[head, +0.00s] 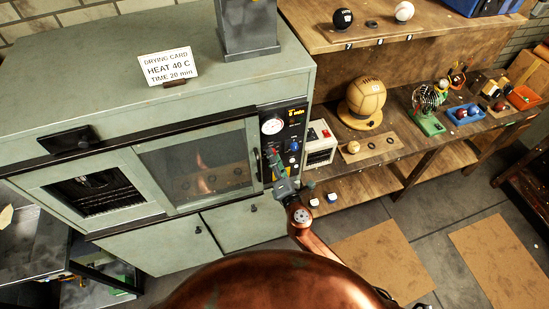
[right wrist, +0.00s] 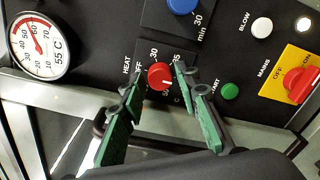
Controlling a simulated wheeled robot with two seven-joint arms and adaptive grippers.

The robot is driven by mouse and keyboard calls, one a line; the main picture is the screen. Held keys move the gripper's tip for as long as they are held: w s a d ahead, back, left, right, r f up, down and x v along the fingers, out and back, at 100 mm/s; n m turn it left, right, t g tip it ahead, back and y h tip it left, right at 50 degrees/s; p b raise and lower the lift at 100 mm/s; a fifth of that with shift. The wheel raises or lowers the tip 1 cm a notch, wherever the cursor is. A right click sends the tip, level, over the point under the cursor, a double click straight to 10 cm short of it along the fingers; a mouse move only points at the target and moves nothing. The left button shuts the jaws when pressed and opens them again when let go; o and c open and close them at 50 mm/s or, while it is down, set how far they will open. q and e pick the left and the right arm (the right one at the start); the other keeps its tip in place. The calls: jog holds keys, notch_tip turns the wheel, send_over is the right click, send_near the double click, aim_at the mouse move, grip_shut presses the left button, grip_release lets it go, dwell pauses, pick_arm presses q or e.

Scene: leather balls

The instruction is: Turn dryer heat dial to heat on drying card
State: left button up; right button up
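The drying card (head: 169,67) stands on top of the green dryer (head: 110,60) and reads HEAT 40 C, TIME 20 min. The red heat dial (right wrist: 160,76) is on the black control panel (head: 287,122), beside the words HEAT and OFF. Its white mark points downward in the right wrist view; fingers partly hide the scale, so I cannot tell its setting. My right gripper (right wrist: 159,82) is open, its green-padded fingers on either side of the dial. Contact is not clear. In the head view, the right gripper (head: 277,165) is at the panel's lower part. My left gripper is out of view.
A gauge marked 55 C (right wrist: 38,45), a blue minute dial (right wrist: 182,5), a green start button (right wrist: 230,91) and a red mains switch (right wrist: 299,84) surround the heat dial. A workbench with a leather ball (head: 366,96) stands right of the dryer.

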jog(key=v, duration=1.2)
